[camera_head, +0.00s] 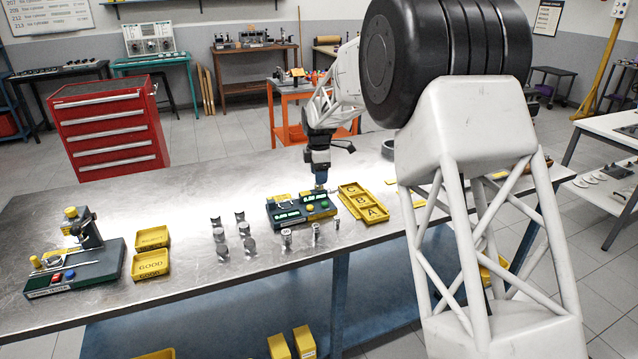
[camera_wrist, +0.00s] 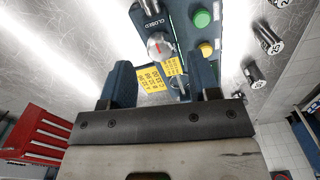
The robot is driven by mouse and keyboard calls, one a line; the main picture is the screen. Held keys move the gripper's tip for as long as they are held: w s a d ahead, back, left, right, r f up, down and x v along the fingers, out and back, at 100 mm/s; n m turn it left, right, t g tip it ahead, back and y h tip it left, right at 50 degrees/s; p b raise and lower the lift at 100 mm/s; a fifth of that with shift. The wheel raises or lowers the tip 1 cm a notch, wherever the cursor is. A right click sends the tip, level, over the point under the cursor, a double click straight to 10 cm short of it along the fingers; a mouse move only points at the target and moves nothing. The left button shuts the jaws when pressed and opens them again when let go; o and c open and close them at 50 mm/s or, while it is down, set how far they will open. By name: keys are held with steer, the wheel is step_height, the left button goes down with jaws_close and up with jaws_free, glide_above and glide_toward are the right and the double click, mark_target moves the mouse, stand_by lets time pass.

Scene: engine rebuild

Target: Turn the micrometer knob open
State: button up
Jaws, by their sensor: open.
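The micrometer station (camera_head: 287,217) is a dark teal box with green lit displays, on the metal bench in the head view. In the wrist view its panel (camera_wrist: 207,42) carries a green button, a yellow button and yellow printed labels. The silver round micrometer knob (camera_wrist: 160,46) shows beside a black strip reading CLOSED (camera_wrist: 152,22). My gripper (camera_head: 320,186) is over the right part of the station. In the wrist view my gripper (camera_wrist: 164,85) has its two blue fingers apart with nothing held. The knob appears beyond the fingertips, between their lines; I see no contact.
Several metal cylinders (camera_head: 221,236) stand left and in front of the station. A yellow lettered tray (camera_head: 373,212) lies just right of it. Yellow GOOD bin (camera_head: 150,264) and another tester (camera_head: 75,268) are farther left. The bench (camera_head: 190,195) behind is clear.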

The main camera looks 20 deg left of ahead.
mark_target(319, 186)
steer(key=shift+f, duration=1.75)
steer(key=c, duration=0.9)
